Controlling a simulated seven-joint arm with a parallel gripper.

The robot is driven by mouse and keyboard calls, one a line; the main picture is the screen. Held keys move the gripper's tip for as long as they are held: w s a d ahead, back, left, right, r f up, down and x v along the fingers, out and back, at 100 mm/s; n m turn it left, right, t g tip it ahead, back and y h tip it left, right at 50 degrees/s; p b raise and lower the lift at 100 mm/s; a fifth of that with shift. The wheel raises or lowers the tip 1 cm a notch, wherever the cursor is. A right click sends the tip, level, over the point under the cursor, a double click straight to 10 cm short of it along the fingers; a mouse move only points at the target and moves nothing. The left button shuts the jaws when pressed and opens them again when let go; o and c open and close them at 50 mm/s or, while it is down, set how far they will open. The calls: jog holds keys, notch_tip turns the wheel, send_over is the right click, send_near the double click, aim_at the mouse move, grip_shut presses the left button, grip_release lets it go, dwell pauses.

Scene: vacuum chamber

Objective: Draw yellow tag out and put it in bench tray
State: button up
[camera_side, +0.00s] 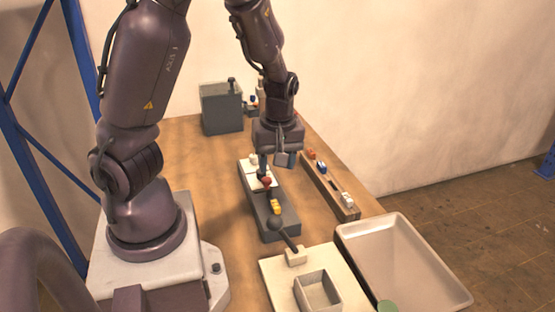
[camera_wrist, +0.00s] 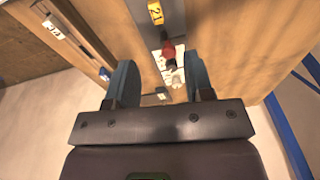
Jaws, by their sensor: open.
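The yellow tag (camera_side: 276,206) sits on the dark grey block (camera_side: 284,224), in the half nearer the side camera. In the wrist view, the yellow tag (camera_wrist: 155,12) is at the top edge and shows the number 21. My gripper (camera_side: 278,163) is above the far part of the block, beyond the tag. In the wrist view, my gripper (camera_wrist: 160,82) has its two fingers wide apart with nothing held between them. A large, pale, shallow tray (camera_side: 458,290) lies at the bench's right front and looks like the bench tray. How the tag is seated is too small to tell.
A red piece (camera_side: 266,183) and white pieces stand on the block near the gripper. A black ball-ended lever (camera_side: 289,240) rises close to the yellow tag. A cream base with a small open box (camera_side: 318,292) is in front. A wooden rail (camera_side: 345,208) holds several small pieces at right.

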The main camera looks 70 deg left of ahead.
aim_at(275, 204)
jog(key=shift+n, duration=0.5)
jog(key=f, duration=0.4)
jog(key=a+f, duration=0.1)
jog(key=f, duration=0.8)
jog(key=shift+w+a, duration=0.15)
jog(key=shift+a, duration=0.1)
jog(key=shift+r, duration=0.1)
grip_shut()
jog(key=shift+r, duration=0.1)
